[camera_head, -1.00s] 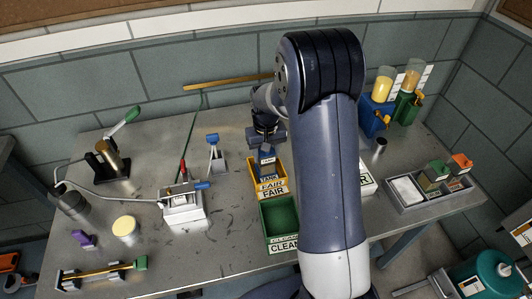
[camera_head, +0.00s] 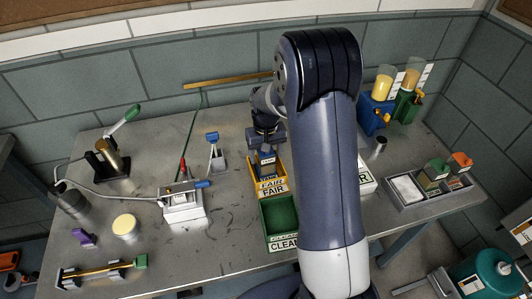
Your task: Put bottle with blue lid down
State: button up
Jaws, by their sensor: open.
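A small bottle with a blue lid (camera_head: 266,158) stands in the yellow bin marked FAIR (camera_head: 270,187), near the bin's far end. A label shows on its front, too small to read well. My gripper (camera_head: 266,145) is open, right at the top of the bottle. My fingers cover part of the lid, and I cannot tell whether they touch it. The bottle looks about upright.
A green bin marked CLEAN (camera_head: 281,212) stands just in front of the yellow bin. A white box (camera_head: 366,178) is partly hidden behind my arm. A blue-handled clamp device (camera_head: 184,203) and a small blue-topped stand (camera_head: 214,150) are to the left.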

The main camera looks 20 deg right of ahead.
notch_tip(320, 180, up, 12)
jog(key=b, duration=0.1)
jog(key=shift+r, duration=0.15)
dwell(0.4)
notch_tip(320, 180, down, 13)
jog(key=shift+r+p, duration=0.1)
jog(key=shift+p, duration=0.25)
notch_tip(320, 180, up, 3)
jog(key=shift+f, duration=0.15)
jog(key=shift+r, duration=0.75)
jog(key=shift+f, duration=0.1)
